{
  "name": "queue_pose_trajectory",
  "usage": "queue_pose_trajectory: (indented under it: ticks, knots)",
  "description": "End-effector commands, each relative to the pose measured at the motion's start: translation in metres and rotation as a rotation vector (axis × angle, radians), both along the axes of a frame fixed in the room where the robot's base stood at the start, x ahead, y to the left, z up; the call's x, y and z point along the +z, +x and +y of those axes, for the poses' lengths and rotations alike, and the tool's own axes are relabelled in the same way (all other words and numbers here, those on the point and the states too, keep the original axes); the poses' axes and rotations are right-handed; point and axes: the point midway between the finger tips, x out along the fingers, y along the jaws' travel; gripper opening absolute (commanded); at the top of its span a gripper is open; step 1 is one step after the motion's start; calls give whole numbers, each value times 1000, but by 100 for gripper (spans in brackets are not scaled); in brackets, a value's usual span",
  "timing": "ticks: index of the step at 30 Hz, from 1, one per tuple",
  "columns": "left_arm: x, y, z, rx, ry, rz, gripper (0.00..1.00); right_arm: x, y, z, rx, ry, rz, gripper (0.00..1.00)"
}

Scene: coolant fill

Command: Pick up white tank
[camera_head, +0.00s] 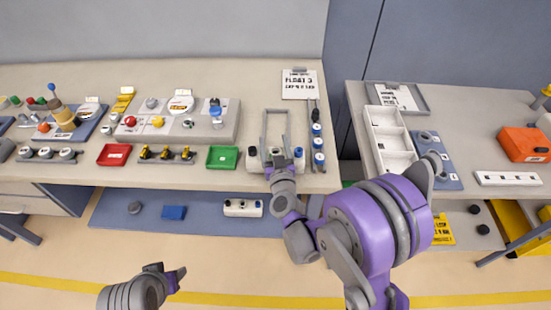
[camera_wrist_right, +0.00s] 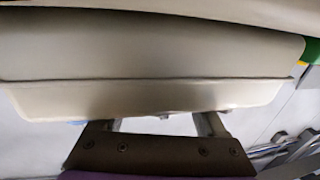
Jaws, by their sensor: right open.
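A white tank (camera_head: 254,163) with dark openings and a blue cap sits near the front edge of the bench, in a grey upright frame (camera_head: 264,125). My right gripper (camera_head: 281,163) is open at the tank's front and hides part of it. I cannot tell whether they touch. In the right wrist view, a pale wide surface (camera_wrist_right: 150,95) lies just ahead of the gripper (camera_wrist_right: 160,125); I cannot tell if it is tank or bench. My left gripper (camera_head: 172,276) is low at the left, away from the bench, and its jaw opening is unclear.
A green tray (camera_head: 222,157) is left of the tank. A rack of blue-topped pieces (camera_head: 318,140) stands close on its right. A white box with dark knobs (camera_head: 243,208) sits on the lower blue shelf (camera_head: 205,222). A second bench (camera_head: 450,110) is at right.

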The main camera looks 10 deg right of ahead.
Motion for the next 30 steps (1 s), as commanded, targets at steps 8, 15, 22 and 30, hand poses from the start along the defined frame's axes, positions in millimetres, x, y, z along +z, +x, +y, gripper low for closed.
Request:
queue_pose_trajectory:
  ticks: [8,15,22,30]
  knots:
    - [0,0,0,0,0,0,50,0,0,0,0,0,0,38]
    - [0,0,0,0,0,0,50,0,-1,0,0,0,0,0]
    - [0,0,0,0,0,0,50,0,-1,0,0,0,0,0]
    - [0,0,0,0,0,0,50,3,0,0,0,0,0,0]
